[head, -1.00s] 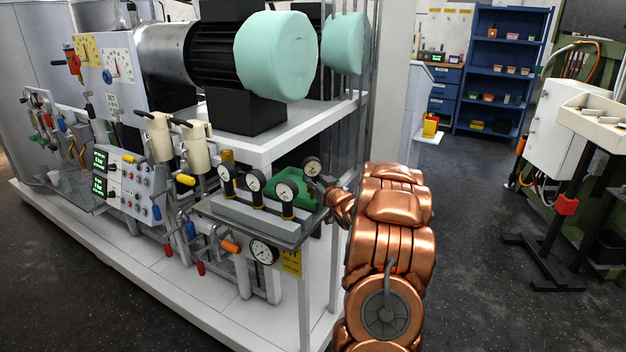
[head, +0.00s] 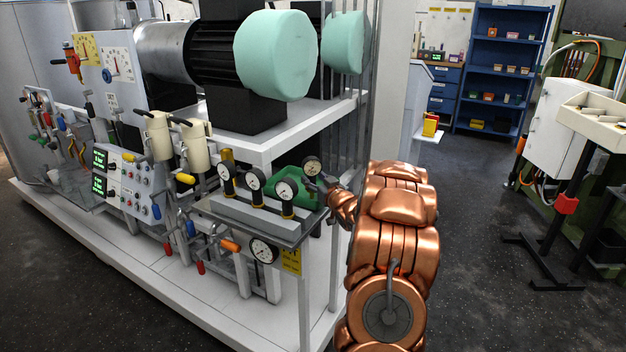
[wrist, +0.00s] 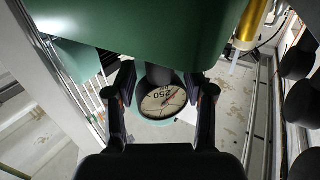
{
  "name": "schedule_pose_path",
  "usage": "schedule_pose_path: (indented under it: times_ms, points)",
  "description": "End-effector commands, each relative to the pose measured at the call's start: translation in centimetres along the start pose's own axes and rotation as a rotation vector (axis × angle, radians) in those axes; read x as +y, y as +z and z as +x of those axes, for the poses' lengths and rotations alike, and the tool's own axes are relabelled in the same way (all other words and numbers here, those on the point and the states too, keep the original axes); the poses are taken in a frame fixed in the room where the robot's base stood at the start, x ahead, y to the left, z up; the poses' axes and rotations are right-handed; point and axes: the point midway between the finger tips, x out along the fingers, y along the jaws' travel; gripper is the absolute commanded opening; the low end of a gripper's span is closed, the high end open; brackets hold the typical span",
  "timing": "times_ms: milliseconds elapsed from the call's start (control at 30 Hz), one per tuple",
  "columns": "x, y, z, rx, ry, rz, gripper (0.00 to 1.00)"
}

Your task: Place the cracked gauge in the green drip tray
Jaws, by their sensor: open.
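The cracked gauge (wrist: 163,102) has a pale round dial with dark crack lines, and in the wrist view it lies between my two fingers. In the head view it is the gauge (head: 312,166) at the right, beside my gripper (head: 318,183). My gripper (wrist: 164,90) is open around it; whether a finger touches it I cannot tell. The green drip tray (head: 305,190) is just behind the gauge rack and looks tilted in the head view. In the wrist view the tray (wrist: 140,25) fills the top, very close to the gauge. Its inside is hidden.
Three upright gauges stand on a grey rack (head: 250,212) left of my gripper. A larger gauge (head: 263,250) hangs below it. The white upper shelf (head: 290,138) with the motor is above and behind. Frame posts (head: 332,265) are close by; the floor to the right is open.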

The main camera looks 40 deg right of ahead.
Motion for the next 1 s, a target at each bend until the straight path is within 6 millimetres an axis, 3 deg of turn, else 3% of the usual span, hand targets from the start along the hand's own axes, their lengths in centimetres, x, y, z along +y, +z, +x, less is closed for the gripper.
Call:
schedule_pose_path:
  times_ms: [600,1000]
  points:
    - [0.1,-0.1,-9.4,0.003,0.001,-0.003,0.53]
    - [-0.1,-0.1,-10.8,0.002,-0.001,-0.002,0.53]
